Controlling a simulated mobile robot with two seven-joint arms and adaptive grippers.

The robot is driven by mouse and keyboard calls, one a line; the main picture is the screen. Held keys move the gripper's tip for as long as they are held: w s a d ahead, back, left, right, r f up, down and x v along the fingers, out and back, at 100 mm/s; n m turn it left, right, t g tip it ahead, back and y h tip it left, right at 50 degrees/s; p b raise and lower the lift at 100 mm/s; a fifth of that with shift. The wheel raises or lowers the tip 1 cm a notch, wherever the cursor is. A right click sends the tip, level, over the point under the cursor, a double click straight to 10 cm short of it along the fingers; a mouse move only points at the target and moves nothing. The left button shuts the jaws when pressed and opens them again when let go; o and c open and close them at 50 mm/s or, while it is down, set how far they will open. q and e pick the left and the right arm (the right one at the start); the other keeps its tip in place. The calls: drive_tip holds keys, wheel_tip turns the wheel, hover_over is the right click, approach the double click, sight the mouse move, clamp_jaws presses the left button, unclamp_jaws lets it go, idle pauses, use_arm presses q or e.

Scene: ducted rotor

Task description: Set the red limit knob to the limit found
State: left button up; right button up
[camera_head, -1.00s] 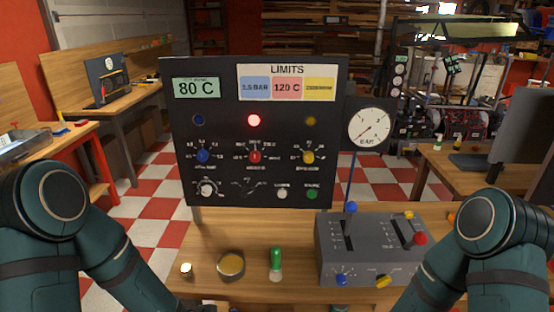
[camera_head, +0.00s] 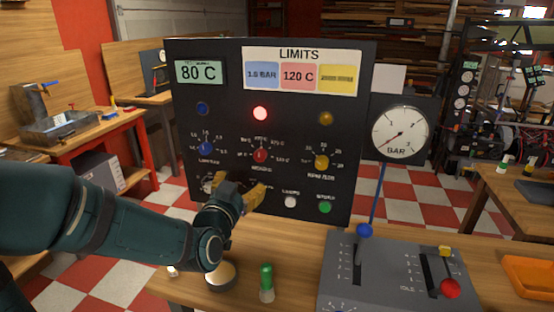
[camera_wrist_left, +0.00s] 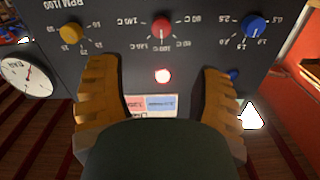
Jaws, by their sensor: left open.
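The red limit knob (camera_head: 260,156) sits in the middle of the dark panel (camera_head: 345,185), with a printed scale around it; its exact setting is too small to read. The lit red lamp (camera_head: 260,114) is above it. The LIMITS card (camera_head: 298,54) has a red field reading 120 C. My left gripper (camera_head: 241,186) is open and empty, in front of the panel just below the red knob. In the left wrist view, which is upside down, the red knob (camera_wrist_left: 161,26) shows beyond and between the open fingers, untouched. My right gripper is out of view.
A blue knob (camera_head: 206,148) and a yellow knob (camera_head: 321,162) flank the red one. A display (camera_head: 199,72) reads 80 C. A gauge (camera_head: 400,133) and a grey lever box (camera_head: 385,270) stand at right. A green-topped item (camera_head: 266,282) stands on the bench.

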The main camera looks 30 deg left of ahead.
sight(259, 157)
use_arm(q)
drive_tip(key=x, duration=1.3)
drive_tip(key=shift+w+b, duration=0.25)
drive_tip(key=shift+b, duration=0.05)
clamp_jaws()
